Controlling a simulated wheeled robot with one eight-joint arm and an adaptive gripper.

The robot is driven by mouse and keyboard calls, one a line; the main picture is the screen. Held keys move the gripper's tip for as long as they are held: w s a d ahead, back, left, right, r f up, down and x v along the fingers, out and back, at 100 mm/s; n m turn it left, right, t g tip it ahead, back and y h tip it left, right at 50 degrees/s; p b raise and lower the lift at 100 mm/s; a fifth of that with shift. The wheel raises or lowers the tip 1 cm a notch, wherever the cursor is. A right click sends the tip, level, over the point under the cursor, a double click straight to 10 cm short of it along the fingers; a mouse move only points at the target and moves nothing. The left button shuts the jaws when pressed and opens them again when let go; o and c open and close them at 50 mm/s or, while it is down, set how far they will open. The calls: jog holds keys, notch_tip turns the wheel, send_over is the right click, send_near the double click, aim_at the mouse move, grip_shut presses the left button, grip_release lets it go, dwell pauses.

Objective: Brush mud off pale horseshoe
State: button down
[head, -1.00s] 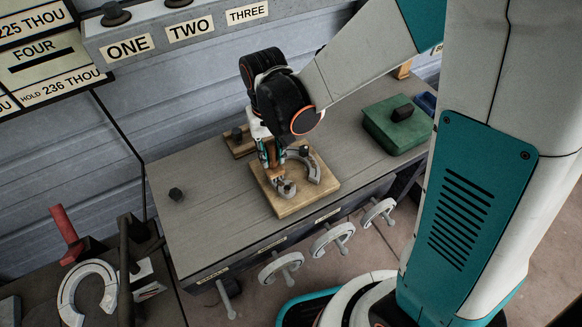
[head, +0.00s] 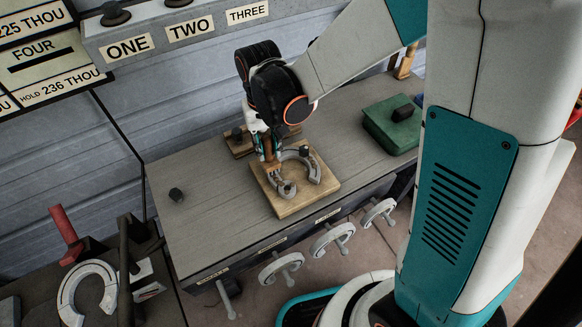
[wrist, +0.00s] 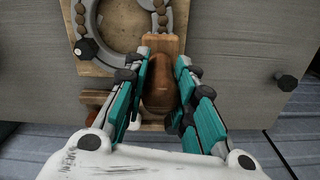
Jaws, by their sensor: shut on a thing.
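The pale grey horseshoe (head: 318,170) lies on a square wooden board (head: 300,207) on the bench. In the wrist view, brown mud lumps (wrist: 163,20) sit along the right branch of the horseshoe (wrist: 92,22). My gripper (wrist: 165,56) is shut on a brown wooden brush (wrist: 160,85), its fingers on either side of the handle. In the head view my gripper (head: 269,160) is over the back left of the board.
A dark knob (head: 304,150) stands on the board by the horseshoe. A second wooden board (head: 237,146) lies behind. A green lidded box (head: 393,125) is at the bench's right, another dark knob (head: 176,194) at its left. Handwheels (head: 333,238) line the front. The left benchtop is mostly clear.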

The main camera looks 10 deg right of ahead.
dwell(0.3)
jog(key=shift+s+d+f, duration=0.1)
jog(key=shift+s+d, duration=0.1)
jog(key=shift+s, duration=0.45)
jog(key=shift+s+d+f, duration=0.1)
jog(key=shift+s+d, duration=0.1)
jog(key=shift+s, duration=0.4)
jog(key=shift+s, duration=0.1)
jog(key=shift+w+a+r, duration=0.1)
jog(key=shift+w+a, duration=0.1)
jog(key=shift+w, duration=0.45)
jog(key=shift+w+a+r, duration=0.1)
jog(key=shift+w+a, duration=0.05)
jog(key=shift+w, duration=0.5)
jog(key=shift+s+d+f, duration=0.1)
jog(key=shift+s+d, duration=0.1)
jog(key=shift+s, duration=0.45)
jog(key=shift+s+d+f, duration=0.1)
jog(key=shift+s+d, duration=0.05)
jog(key=shift+s, duration=0.45)
